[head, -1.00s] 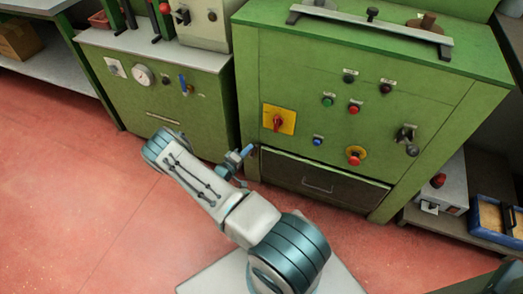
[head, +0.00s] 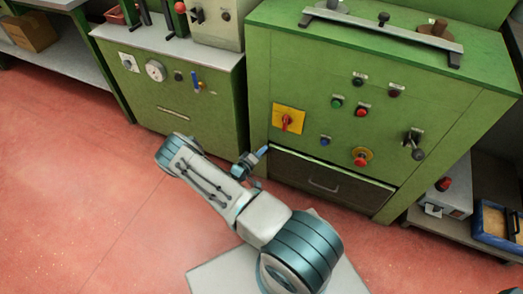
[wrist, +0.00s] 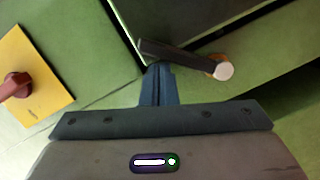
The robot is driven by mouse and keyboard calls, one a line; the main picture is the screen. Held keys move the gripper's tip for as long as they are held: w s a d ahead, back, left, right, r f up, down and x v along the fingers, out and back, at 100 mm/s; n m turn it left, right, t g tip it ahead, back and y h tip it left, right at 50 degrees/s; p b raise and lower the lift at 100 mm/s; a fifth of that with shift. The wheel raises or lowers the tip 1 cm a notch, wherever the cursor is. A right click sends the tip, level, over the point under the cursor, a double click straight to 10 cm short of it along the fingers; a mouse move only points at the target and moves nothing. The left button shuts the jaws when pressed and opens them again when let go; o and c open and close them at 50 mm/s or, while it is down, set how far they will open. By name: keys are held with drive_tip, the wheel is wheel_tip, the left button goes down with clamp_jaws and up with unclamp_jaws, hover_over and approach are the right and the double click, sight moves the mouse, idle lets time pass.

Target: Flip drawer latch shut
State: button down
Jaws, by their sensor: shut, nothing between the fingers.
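The dark drawer front (head: 335,185) sits low in the right green cabinet and looks closed, with a handle in its middle. In the wrist view, the drawer latch (wrist: 185,56) is a dark lever with a pale round pivot end (wrist: 223,70) on the green frame. Its free end reaches left, over the corner of the dark drawer panel (wrist: 215,18). My gripper (wrist: 158,72) is shut and empty, its tips right at the lever near the free end; I cannot tell whether they touch. In the head view my gripper (head: 263,151) is at the drawer's upper left corner, and the latch is not distinguishable.
A yellow plate with a red rotary switch (head: 288,119) is just above the drawer; it also shows in the wrist view (wrist: 30,80). Buttons and a lever knob (head: 416,150) stick out of the panel. A second green cabinet (head: 180,95) stands left. The red floor is clear.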

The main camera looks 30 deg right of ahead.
idle(0.4)
drive_tip(key=w+a+r+p, duration=0.2)
drive_tip(key=a+r, duration=0.1)
drive_tip(key=shift+r, duration=0.1)
drive_tip(key=p+v, duration=0.1)
drive_tip(key=v, duration=0.7)
drive_tip(key=shift+s+r, duration=0.35)
drive_tip(key=shift+s, duration=0.15)
drive_tip(key=shift+a, duration=0.1)
drive_tip(key=s+r+m+g+y, duration=0.25)
drive_tip(key=r+g, duration=0.25)
drive_tip(key=r, duration=0.7)
drive_tip(key=s+r+m+g+y, duration=0.25)
drive_tip(key=s+r+g, duration=0.2)
drive_tip(key=r, duration=0.65)
drive_tip(key=s+a+r+n+t+y, duration=0.2)
drive_tip(key=s+a+r+y, duration=0.2)
drive_tip(key=s+r, duration=0.3)
drive_tip(key=s+a+r+n+t+y, duration=0.2)
drive_tip(key=s+a+r+y, duration=0.2)
drive_tip(key=r, duration=0.8)
drive_tip(key=s+y, duration=0.2)
drive_tip(key=s, duration=0.2)
drive_tip(key=shift+s+n+y, duration=0.25)
drive_tip(key=shift+n+y, duration=0.05)
drive_tip(key=shift+n, duration=0.1)
